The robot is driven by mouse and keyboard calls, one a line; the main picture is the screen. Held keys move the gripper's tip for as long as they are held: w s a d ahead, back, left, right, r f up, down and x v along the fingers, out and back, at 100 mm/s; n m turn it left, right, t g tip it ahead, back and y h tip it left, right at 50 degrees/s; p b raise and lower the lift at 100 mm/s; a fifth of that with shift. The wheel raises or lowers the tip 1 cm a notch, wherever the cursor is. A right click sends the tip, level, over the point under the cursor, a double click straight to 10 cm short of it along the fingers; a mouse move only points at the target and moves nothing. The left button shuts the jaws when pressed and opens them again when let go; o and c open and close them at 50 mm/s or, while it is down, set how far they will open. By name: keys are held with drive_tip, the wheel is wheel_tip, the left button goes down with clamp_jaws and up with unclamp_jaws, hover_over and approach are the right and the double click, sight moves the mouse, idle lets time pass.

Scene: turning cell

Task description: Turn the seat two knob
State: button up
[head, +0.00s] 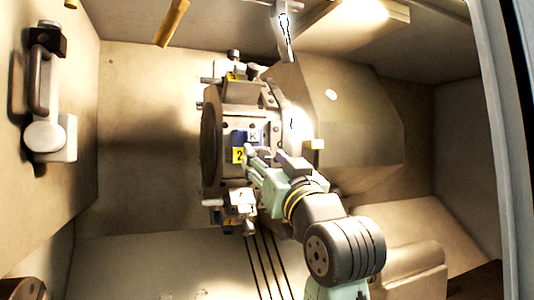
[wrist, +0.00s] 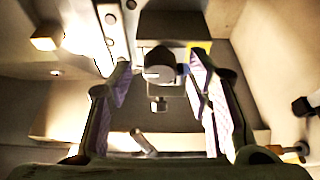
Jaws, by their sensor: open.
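The seat two label is a yellow plate with a 2 (head: 238,155) on the front of the turret (head: 212,100) in the head view. A blue block (head: 240,137) sits just above it. In the wrist view a dark round knob with a paler end face (wrist: 159,66) lies between my gripper's fingers (wrist: 162,78), with a gap on both sides. A bit of yellow (wrist: 200,46) shows behind the right finger. My gripper (head: 250,158) is open and covers the knob in the head view.
Other seats with yellow labels are above (head: 233,76) and below (head: 230,222) on the turret. A grey handle-like fitting (head: 43,95) is on the left wall. A large angled housing (head: 350,110) stands right of the turret. Free room lies left of the turret.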

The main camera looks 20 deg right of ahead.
drive_tip(key=shift+c, duration=0.5)
clamp_jaws()
drive_tip(key=shift+n, duration=0.5)
drive_tip(key=n+y+b, duration=0.1)
drive_tip(key=n+y, duration=0.1)
drive_tip(key=n, duration=0.1)
drive_tip(key=shift+d+n, duration=0.15)
drive_tip(key=shift+n, duration=0.25)
drive_tip(key=n+g+y, duration=0.1)
drive_tip(key=n, duration=0.2)
drive_tip(key=n+g+y, duration=0.1)
drive_tip(key=n+y, duration=0.1)
drive_tip(key=n, duration=0.1)
drive_tip(key=shift+d+r+b, duration=0.1)
drive_tip(key=shift+b, duration=0.25)
drive_tip(key=n+g+y, duration=0.1)
drive_tip(key=n, duration=0.2)
drive_tip(key=n+g+y+p, duration=0.1)
drive_tip(key=n, duration=0.3)
drive_tip(key=shift+r, duration=0.2)
drive_tip(key=shift+n+g+p, duration=0.3)
drive_tip(key=shift+n+g, duration=0.7)
drive_tip(key=shift+n, duration=1.3)
